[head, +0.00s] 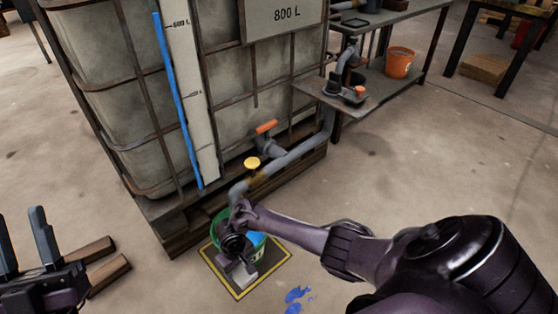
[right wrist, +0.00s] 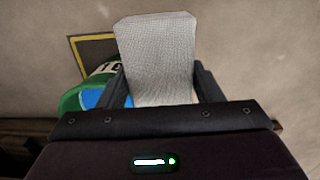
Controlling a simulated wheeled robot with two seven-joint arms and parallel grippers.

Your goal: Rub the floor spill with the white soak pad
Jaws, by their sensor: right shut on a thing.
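The blue floor spill (head: 297,295) lies as small patches on the concrete at the lower middle of the head view, just right of a yellow-edged mat. The white soak pad (right wrist: 157,55) is between the fingers of my right gripper (right wrist: 160,88), which is shut on it. In the head view the right gripper (head: 240,268) is over the mat, left of the spill and apart from it, in front of a green bucket. My left gripper (head: 40,255) is at the lower left of the head view, its fingers apart with nothing between them.
The green bucket (head: 219,222) with blue liquid stands on the dark mat (head: 222,277) under the pipe of a caged 800 L tank (head: 215,90). Wooden blocks (head: 105,268) lie at the left. A bench with an orange bucket (head: 399,62) is at the back right. Floor around the spill is clear.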

